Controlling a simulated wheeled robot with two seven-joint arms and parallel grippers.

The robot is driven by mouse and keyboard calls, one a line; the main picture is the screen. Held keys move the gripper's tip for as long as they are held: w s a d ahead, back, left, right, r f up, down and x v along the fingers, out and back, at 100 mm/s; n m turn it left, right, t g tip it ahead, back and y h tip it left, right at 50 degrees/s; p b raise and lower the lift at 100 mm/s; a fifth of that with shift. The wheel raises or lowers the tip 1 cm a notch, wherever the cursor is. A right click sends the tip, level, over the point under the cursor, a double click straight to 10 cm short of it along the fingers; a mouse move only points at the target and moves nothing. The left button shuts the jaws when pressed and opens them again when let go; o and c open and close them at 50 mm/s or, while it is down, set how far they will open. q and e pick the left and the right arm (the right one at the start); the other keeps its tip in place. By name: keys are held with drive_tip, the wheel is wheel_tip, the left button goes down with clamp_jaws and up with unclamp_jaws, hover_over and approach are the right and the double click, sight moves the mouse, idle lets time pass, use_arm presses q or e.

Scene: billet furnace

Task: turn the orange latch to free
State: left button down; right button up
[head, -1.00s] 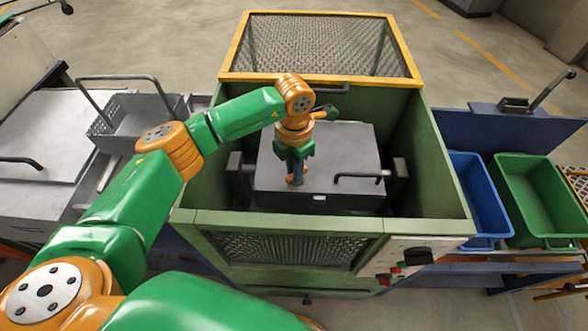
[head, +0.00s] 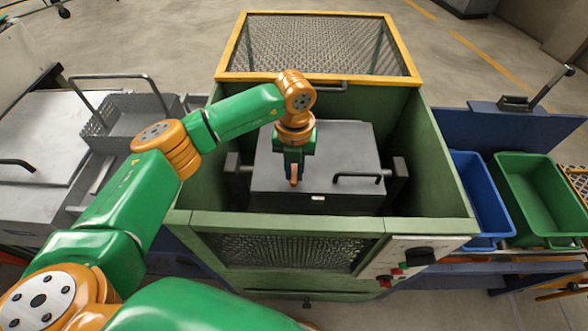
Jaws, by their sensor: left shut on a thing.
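The orange latch (head: 294,175) is small and sits on the top of the grey lidded box inside the green cabinet, near the box's front left. It shows as a narrow orange strip at my fingertips, pointing toward the cabinet's front. My left gripper (head: 292,168) points down over the box and is shut on the latch, hiding part of it. The grey box lid (head: 335,150) is closed and carries a dark bar handle (head: 358,177) at its front right. My right gripper is not in view.
The green cabinet's walls (head: 445,165) surround the box, with a yellow-framed mesh lid (head: 318,45) raised behind. A wire basket (head: 130,120) stands to the left. Blue (head: 480,200) and green (head: 540,200) bins stand to the right. Knobs are on the front panel (head: 405,262).

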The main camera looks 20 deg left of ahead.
sight(294, 175)
use_arm(q)
drive_tip(key=shift+n, duration=0.5)
drive_tip(key=c, duration=0.8)
unclamp_jaws()
drive_tip(key=shift+c, duration=0.2)
wheel_tip(294, 175, up, 7)
drive_tip(key=shift+r+b, duration=0.1)
drive_tip(key=shift+b, duration=0.65)
